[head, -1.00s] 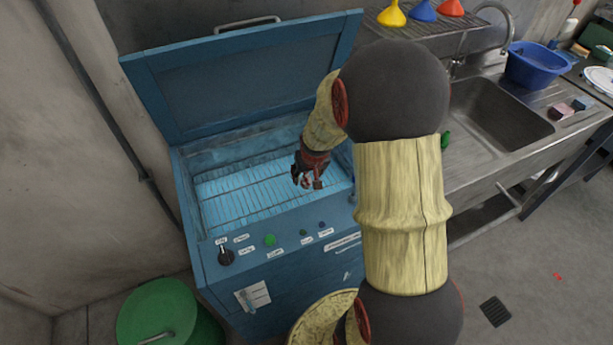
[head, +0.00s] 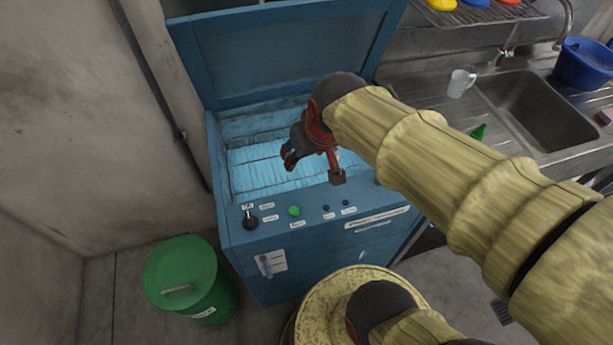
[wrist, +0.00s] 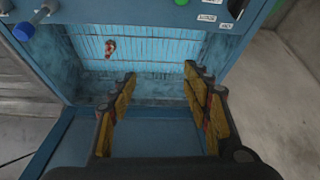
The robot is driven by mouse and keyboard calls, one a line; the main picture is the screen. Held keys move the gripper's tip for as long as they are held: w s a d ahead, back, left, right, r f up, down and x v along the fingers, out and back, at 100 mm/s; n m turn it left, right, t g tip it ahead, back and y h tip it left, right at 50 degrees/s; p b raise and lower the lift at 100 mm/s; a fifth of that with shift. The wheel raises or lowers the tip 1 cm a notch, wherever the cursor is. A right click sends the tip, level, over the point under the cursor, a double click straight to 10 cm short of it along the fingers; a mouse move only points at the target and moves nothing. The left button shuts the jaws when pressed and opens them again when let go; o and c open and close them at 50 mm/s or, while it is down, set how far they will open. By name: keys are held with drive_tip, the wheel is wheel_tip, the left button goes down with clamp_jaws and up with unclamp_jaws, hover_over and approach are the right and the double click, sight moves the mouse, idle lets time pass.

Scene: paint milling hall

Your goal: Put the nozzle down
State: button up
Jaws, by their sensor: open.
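A small copper-coloured piece that looks like the nozzle (wrist: 110,47) lies on the wire rack (wrist: 150,48) inside the open blue cabinet. In the wrist view it is left of and beyond my open fingertips (wrist: 160,72), apart from them, and nothing is between the fingers. In the head view my gripper (head: 314,167) hangs over the right part of the cabinet's opening. The nozzle cannot be made out in the head view. The rack (head: 255,175) is partly covered by my gripper there.
The cabinet's raised lid (head: 290,55) stands behind the opening. Its front panel has a black knob (head: 250,221) and a green button (head: 294,211). A green bin (head: 190,275) stands at left. At right are a sink (head: 540,115), a white mug (head: 461,83) and a blue basin (head: 588,65).

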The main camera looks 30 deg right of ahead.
drive_tip(key=s+a+r+n, duration=0.1)
drive_tip(key=s+a+r, duration=0.2)
drive_tip(key=s, duration=0.5)
drive_tip(key=shift+a+y, duration=0.3)
drive_tip(key=shift+a, duration=0.55)
